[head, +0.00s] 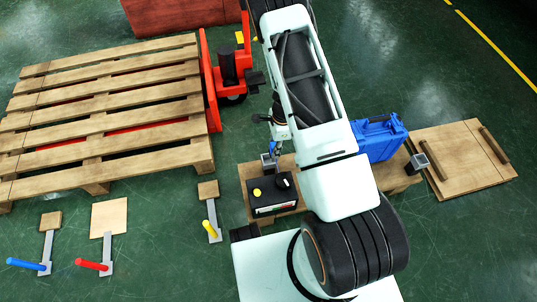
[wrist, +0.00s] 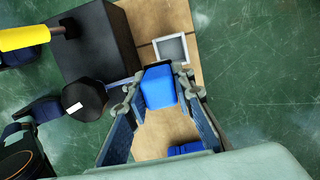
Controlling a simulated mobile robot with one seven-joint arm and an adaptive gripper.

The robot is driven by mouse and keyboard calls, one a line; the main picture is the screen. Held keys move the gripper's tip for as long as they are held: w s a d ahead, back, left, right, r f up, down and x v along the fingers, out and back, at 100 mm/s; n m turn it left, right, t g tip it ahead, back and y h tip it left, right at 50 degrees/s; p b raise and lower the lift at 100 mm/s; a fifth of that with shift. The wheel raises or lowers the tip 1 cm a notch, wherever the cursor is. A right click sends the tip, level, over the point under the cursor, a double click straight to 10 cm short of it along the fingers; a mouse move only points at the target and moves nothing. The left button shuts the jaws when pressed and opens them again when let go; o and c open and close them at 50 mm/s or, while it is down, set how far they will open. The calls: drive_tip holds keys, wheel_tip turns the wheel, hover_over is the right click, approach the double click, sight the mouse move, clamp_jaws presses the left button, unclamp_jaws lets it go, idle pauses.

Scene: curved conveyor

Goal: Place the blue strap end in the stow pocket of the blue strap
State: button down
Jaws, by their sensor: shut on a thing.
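My gripper (wrist: 158,88) points down over the low wooden board and is shut on a blue block-like piece (wrist: 160,90), which looks like the blue strap end. In the head view my gripper (head: 275,148) is small and partly hidden by my arm. A grey square open-topped frame (wrist: 172,48), which may be the stow pocket, lies just beyond the blue piece in the wrist view. The two look apart in the picture; the height between them is unclear. The frame also shows beside my gripper in the head view (head: 267,160). No strap band is clearly visible.
A blue case (head: 380,138) and another grey frame (head: 419,161) sit on the board to the right. A wooden pallet (head: 105,110) and red pallet jack (head: 209,85) are left. Coloured-handled levers stand front left.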

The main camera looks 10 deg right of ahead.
drive_tip(key=shift+w+a+f+b, duration=0.3)
drive_tip(key=shift+w+f+b, duration=0.05)
drive_tip(key=shift+f, duration=0.65)
drive_tip(key=shift+w+a+f+b, duration=0.25)
drive_tip(key=shift+w+f+b, duration=0.15)
drive_tip(key=shift+f, duration=0.65)
drive_tip(key=shift+w+a+f+b, duration=0.3)
drive_tip(key=shift+w+f+b, duration=0.05)
drive_tip(key=shift+f, duration=0.65)
drive_tip(key=shift+f, duration=0.15)
drive_tip(key=c, duration=1.7)
unclamp_jaws()
drive_tip(key=shift+o, duration=0.2)
wheel_tip(320, 180, up, 12)
drive_tip(key=d+p, duration=0.1)
drive_tip(key=p, duration=0.3)
drive_tip(key=shift+d, duration=0.2)
